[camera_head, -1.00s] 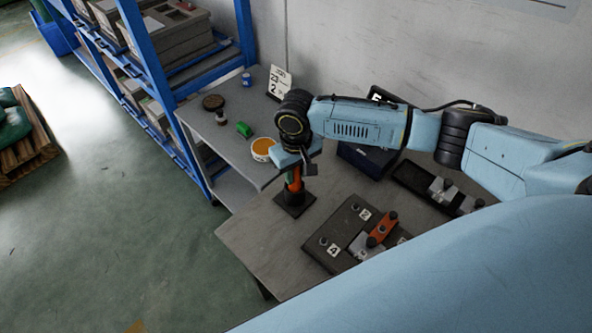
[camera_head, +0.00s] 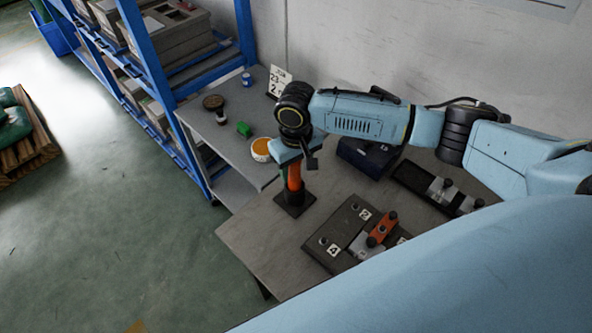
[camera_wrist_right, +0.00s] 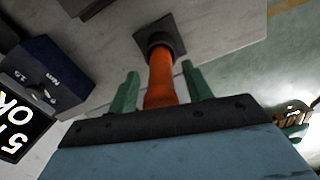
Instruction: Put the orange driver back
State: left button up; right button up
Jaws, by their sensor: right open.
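The orange driver (camera_head: 294,178) stands upright in a dark square-based holder (camera_head: 295,204) near the left edge of the grey table. In the right wrist view the driver (camera_wrist_right: 161,80) runs down into the holder (camera_wrist_right: 160,38). My right gripper (camera_wrist_right: 157,85) is open, with one green finger on each side of the driver and gaps between. In the head view the right gripper (camera_head: 293,163) is above the holder, partly hidden by its own wrist. My left gripper is not in view.
A dark fixture plate (camera_head: 340,225) with numbered spots and an orange clamp (camera_head: 382,229) lies right of the holder. A navy box (camera_head: 366,160) stands behind. A side bench (camera_head: 215,135) holds an orange-topped tub (camera_head: 262,149) and a green block (camera_head: 244,129).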

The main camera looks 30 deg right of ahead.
notch_tip(320, 180, up, 10)
jog(key=shift+r, duration=0.2)
dwell(0.5)
